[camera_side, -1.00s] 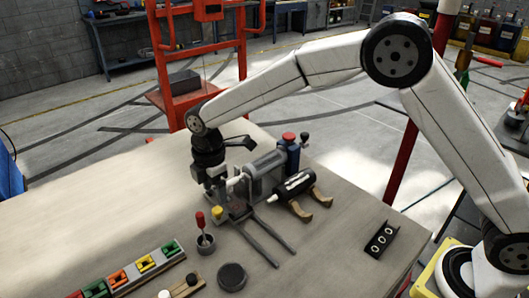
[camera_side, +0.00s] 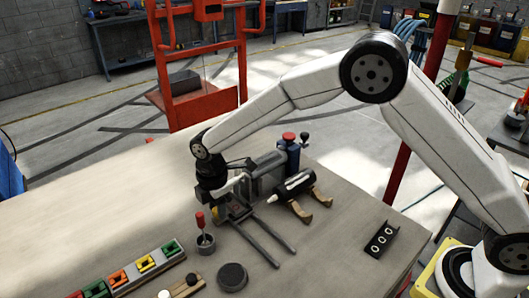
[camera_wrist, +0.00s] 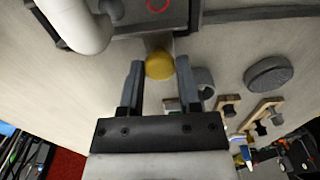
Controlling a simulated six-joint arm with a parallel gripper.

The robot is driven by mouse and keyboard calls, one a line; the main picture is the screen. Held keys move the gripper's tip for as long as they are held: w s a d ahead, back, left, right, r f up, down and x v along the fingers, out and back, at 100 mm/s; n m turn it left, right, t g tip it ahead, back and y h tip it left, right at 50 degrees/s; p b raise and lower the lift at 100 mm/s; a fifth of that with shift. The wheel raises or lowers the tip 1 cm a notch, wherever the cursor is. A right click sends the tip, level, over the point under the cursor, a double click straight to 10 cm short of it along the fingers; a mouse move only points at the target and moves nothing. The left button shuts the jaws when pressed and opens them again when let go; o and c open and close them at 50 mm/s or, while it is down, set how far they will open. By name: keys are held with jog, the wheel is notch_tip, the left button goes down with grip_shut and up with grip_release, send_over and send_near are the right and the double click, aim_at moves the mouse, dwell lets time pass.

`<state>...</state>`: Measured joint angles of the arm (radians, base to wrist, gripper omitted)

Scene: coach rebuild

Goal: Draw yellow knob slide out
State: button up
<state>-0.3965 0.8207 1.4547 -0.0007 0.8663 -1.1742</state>
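The yellow knob (camera_wrist: 160,65) shows in the wrist view between the tips of my gripper (camera_wrist: 161,70). The two fingers stand apart, one on each side of it, with a narrow gap visible at least on the left. The knob sits on a short stem at the front of a dark grey slide unit (camera_wrist: 130,18) with a red ring on top. The two slide rails (camera_side: 265,240) run out toward the lower right.
A white curved pipe (camera_wrist: 88,30) is close left of my gripper in the wrist view. A cup with a red-handled tool (camera_side: 205,242), a round dark puck (camera_side: 232,277) and a strip of coloured blocks (camera_side: 130,270) stand nearby. A black cylinder on a wooden cradle (camera_side: 294,187) lies right.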

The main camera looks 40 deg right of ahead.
grip_shut()
jog(key=shift+r, duration=0.1)
dwell(1.0)
